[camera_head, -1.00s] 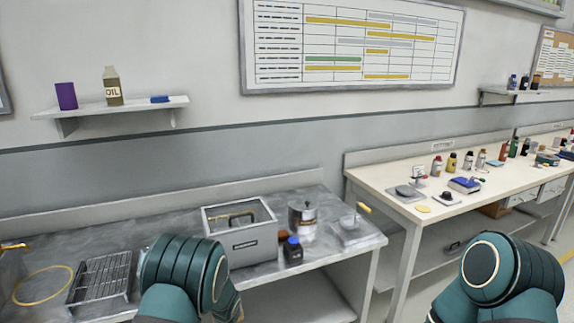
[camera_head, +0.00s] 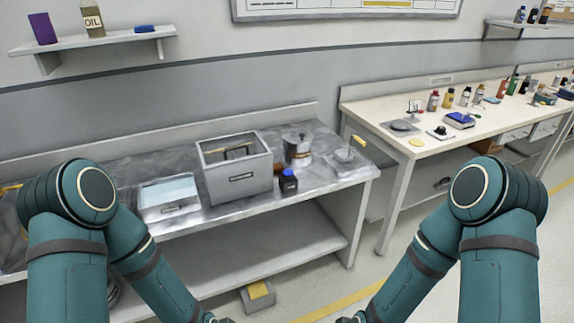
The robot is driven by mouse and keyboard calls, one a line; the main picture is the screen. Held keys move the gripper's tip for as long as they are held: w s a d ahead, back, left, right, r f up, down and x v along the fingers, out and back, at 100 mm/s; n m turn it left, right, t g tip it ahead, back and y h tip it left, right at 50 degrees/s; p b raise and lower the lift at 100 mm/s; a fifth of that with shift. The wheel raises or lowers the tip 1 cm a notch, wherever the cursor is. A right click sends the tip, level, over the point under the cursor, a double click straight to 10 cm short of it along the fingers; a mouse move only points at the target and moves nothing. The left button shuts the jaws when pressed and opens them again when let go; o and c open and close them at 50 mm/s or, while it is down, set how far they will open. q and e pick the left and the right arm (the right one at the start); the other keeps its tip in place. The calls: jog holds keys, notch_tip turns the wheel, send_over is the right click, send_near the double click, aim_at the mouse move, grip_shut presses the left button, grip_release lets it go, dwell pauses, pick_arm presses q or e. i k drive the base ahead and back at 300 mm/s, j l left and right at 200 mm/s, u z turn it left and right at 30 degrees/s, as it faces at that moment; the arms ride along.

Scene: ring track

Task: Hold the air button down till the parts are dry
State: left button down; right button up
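I cannot pick out an air button or the parts for certain. A small grey block with a yellow top (camera_head: 258,291) stands on the floor under the metal bench (camera_head: 230,218). On the bench are an open grey tank (camera_head: 235,184) and a shallow tray with a pale blue top (camera_head: 168,199). My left gripper (camera_head: 218,320) and my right gripper (camera_head: 350,320) barely show at the bottom edge. Their fingers are cut off, so I cannot tell whether they are open or hold anything. Neither touches the bench top.
A metal pot (camera_head: 298,153), a dark blue-capped bottle (camera_head: 288,186) and a yellow-handled device (camera_head: 345,160) stand right of the tank. A cream bench (camera_head: 385,117) with bottles and small devices is at right. Floor between the benches is clear.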

aim_at(288, 173)
jog(key=i+l, duration=0.25)
jog(key=i, duration=0.15)
jog(key=i+l, duration=0.2)
jog(key=i, duration=0.15)
jog(key=i+l, duration=0.25)
jog(key=i, duration=0.15)
jog(key=u, duration=1.2)
jog(key=i+l, duration=0.05)
jog(key=l, duration=0.05)
